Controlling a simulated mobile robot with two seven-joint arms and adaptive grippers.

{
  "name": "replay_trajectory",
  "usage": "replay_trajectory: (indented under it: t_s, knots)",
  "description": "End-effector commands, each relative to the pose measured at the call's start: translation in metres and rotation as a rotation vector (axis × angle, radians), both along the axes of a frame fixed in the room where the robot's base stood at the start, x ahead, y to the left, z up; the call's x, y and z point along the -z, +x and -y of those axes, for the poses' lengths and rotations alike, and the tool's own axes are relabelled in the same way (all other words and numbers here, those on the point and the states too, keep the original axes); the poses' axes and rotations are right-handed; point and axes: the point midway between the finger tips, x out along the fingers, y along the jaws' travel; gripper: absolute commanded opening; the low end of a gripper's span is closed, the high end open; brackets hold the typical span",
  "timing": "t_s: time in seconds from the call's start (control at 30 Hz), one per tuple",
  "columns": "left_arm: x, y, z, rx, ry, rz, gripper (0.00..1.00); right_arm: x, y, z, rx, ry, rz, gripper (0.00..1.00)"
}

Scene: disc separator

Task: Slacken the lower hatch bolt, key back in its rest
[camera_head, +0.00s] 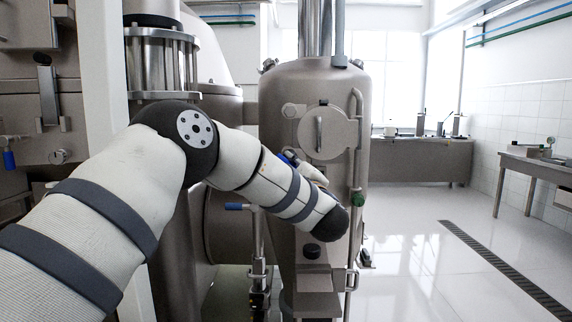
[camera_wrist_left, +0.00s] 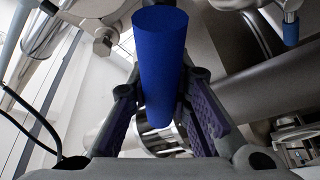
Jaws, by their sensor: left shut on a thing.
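My left gripper (camera_wrist_left: 162,82) is shut on the blue key handle (camera_wrist_left: 160,45), a thick cylinder between its purple-padded fingers in the left wrist view. In the head view my left arm crosses in front of the separator, and its wrist hides most of the gripper; a small blue part (camera_head: 288,157) shows behind it. The round hatch cover (camera_head: 326,132) with an upright handle is closed on the steel body, above my wrist. I cannot tell the lower hatch bolt or the key's rest for certain. My right gripper is not in view.
A vertical pipe (camera_head: 357,130) with a green fitting (camera_head: 358,198) runs beside the hatch. A blue-handled valve (camera_head: 236,206) is left of my wrist. A counter (camera_head: 420,160) stands behind, and a side table (camera_head: 540,168) at the right. The floor between is clear.

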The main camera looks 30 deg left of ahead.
Motion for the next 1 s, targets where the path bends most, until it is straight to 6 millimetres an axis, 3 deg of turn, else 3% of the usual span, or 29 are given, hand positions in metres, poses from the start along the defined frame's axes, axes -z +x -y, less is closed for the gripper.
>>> replay_trajectory:
  t_s: [0.33, 0.6, 0.9, 1.0]
  knots:
    - [0.0049, 0.0017, 0.0019, 0.006, 0.024, -0.026, 0.00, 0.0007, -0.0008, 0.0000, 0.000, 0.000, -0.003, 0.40]
    - [0.0010, 0.0049, 0.0074, 0.003, 0.711, -0.462, 0.00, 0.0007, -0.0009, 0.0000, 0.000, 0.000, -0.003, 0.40]
    - [0.0015, 0.0054, 0.0068, 0.002, 0.776, -0.507, 0.00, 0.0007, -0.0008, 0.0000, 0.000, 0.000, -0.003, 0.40]
    - [0.0013, 0.0059, 0.0091, 0.001, 1.001, -0.647, 0.00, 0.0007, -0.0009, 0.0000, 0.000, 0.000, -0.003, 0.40]
